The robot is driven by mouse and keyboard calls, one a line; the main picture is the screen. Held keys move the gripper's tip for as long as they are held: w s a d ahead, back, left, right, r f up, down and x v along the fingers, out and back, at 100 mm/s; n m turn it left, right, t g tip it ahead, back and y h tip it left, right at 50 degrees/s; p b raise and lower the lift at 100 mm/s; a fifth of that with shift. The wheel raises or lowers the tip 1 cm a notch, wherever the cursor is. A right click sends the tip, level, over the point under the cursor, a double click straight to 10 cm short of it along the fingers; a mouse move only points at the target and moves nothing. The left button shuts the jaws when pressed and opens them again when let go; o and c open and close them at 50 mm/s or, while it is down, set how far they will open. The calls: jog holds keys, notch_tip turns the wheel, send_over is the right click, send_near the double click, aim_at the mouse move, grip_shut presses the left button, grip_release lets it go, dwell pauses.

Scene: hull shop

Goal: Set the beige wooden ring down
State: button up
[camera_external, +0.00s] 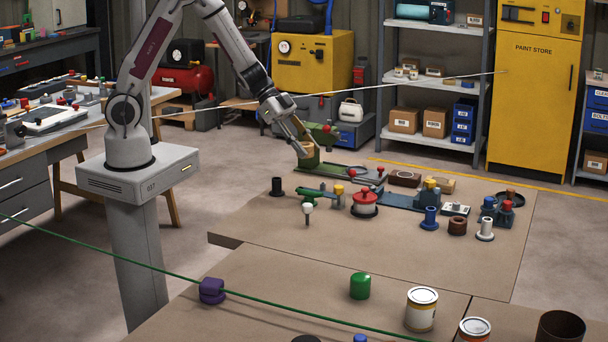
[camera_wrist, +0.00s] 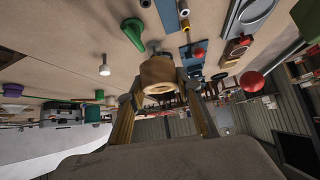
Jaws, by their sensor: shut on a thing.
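The gripper is shut on the ring. The ring appears held above the table surface, near a green fixture; the exact gap cannot be told.
A green plate with a red knob (camera_external: 352,171), a red-topped pot (camera_external: 365,203) and a blue fixture (camera_external: 402,200) stand nearby. A dark cylinder (camera_external: 277,187) and a white-topped peg (camera_external: 307,210) stand in front. The table's front left area (camera_external: 255,225) is clear.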

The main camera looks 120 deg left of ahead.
jog(key=w+d+r+m+h, duration=0.1)
jog(key=d+r, duration=0.3)
jog(key=d, duration=0.7)
jog(key=w+d+r+m, duration=0.1)
jog(key=d+r, duration=0.2)
jog(key=d, duration=0.8)
jog(key=w+d+f+n+y, duration=0.1)
jog(key=w+d+f+n, duration=0.15)
jog(key=w+d, duration=1.3)
jog(key=w+d+f, duration=0.1)
jog(key=d+f, duration=0.2)
jog(key=d, duration=0.7)
jog(key=w+d+f+n+y, duration=0.1)
jog(key=w+d+f, duration=0.1)
jog(key=d, duration=0.9)
jog(key=shift+f, duration=0.9)
jog(key=shift+f, duration=3.15)
